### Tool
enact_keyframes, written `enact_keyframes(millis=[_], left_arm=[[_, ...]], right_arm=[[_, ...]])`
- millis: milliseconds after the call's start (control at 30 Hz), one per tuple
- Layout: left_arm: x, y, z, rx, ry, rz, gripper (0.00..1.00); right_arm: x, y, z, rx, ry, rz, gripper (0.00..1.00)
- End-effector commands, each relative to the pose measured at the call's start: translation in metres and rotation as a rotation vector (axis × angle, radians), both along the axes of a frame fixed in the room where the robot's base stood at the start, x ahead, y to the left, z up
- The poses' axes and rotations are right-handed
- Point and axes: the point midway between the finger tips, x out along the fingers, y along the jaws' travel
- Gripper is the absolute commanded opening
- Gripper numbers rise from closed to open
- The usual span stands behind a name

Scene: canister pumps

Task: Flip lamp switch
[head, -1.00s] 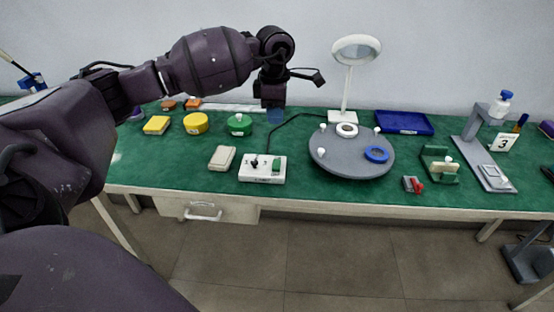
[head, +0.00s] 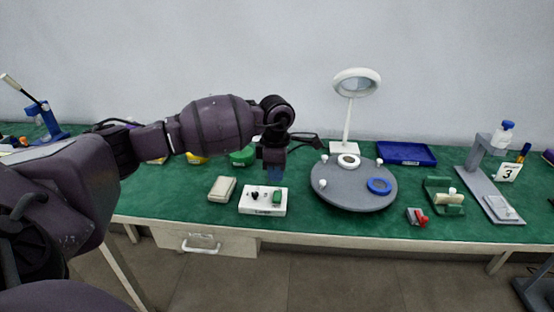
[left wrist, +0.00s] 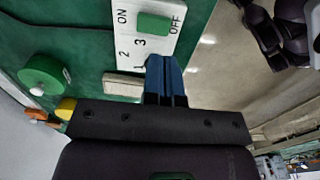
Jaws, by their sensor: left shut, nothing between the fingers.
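A white switch box (head: 262,209) sits near the front of the green bench. It has a black knob (head: 255,196) on its left and a green switch (head: 277,197) on its right. In the left wrist view, the green switch (left wrist: 153,24) lies between the marks ON and OFF, and the knob does not show. The white ring lamp (head: 346,122) stands behind and right of the box. My left gripper (head: 274,174) is above the back of the box, pointing down; its blue fingers (left wrist: 165,80) are shut and empty, and contact cannot be told. My right gripper is out of view.
A grey turntable (head: 350,200) with a blue ring (head: 379,186) stands right of the box. A beige block (head: 222,189) lies left of it. A green round container (head: 243,156) is behind. A blue tray (head: 406,153) lies at the back right.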

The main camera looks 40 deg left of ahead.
Motion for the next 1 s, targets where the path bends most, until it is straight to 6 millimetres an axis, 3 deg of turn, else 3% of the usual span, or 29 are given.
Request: enact_keyframes(millis=[200, 400, 1000], left_arm=[[-0.001, 0.0, -0.039, -0.001, 0.003, 0.0, 0.0], [-0.001, -0.001, -0.058, 0.0, 0.002, 0.0, 0.0], [-0.002, -0.001, -0.066, 0.026, -0.036, 0.0, 0.0]], right_arm=[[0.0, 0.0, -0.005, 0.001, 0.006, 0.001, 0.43], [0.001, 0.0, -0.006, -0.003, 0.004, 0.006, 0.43], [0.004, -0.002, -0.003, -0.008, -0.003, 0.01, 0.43]])
